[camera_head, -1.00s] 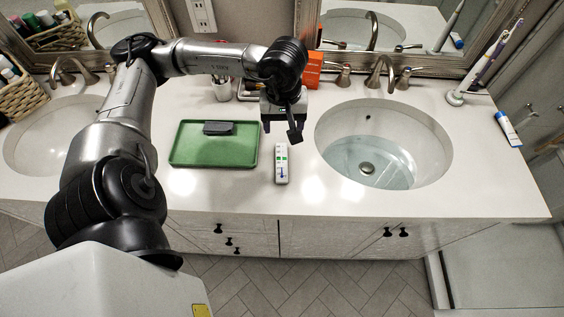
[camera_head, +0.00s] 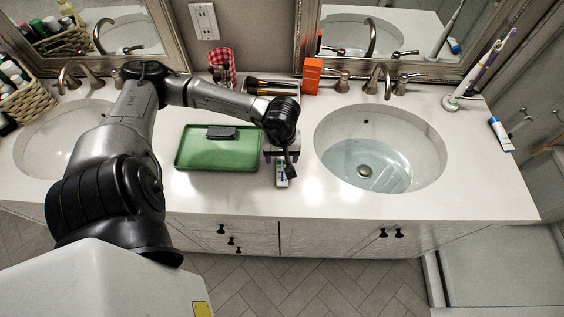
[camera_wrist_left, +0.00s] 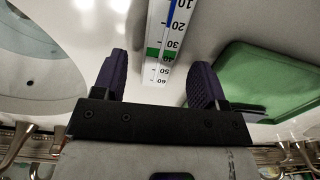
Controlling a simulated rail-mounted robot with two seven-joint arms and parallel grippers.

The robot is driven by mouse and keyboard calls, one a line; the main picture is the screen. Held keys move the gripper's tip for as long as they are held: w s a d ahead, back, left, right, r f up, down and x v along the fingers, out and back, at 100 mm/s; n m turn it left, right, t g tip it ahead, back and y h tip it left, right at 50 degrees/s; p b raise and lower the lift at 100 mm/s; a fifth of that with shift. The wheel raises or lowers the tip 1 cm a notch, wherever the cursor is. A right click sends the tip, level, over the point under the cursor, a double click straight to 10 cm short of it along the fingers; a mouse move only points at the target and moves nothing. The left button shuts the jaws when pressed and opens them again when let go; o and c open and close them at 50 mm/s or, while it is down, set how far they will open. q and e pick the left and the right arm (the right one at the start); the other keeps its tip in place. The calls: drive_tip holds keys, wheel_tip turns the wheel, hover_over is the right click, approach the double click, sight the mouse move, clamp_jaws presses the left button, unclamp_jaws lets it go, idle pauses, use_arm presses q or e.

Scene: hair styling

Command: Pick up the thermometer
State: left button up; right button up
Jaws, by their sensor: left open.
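The thermometer (camera_head: 282,181) is a white strip with green and blue marks. It lies on the white counter between the green tray and the right sink, partly hidden by my gripper in the head view. In the left wrist view the thermometer (camera_wrist_left: 161,45) shows its numbered scale, running up out of the frame. My left gripper (camera_head: 281,165) is over the thermometer's far end, pointing down. In the wrist view my left gripper (camera_wrist_left: 158,80) is open, one finger on each side of the strip, with gaps on both sides. My right gripper is not in view.
The green tray (camera_head: 190,158) with a dark block (camera_head: 222,132) lies left of the thermometer. A water-filled sink (camera_head: 375,165) is to the right. An orange box (camera_head: 312,75) and a red checked cup (camera_head: 222,66) stand behind. The counter's front is clear.

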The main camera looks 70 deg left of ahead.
use_arm(q)
drive_tip(key=shift+f, duration=0.95)
drive_tip(key=shift+c, duration=0.4)
drive_tip(key=c, duration=1)
drive_tip(key=shift+r, duration=0.1)
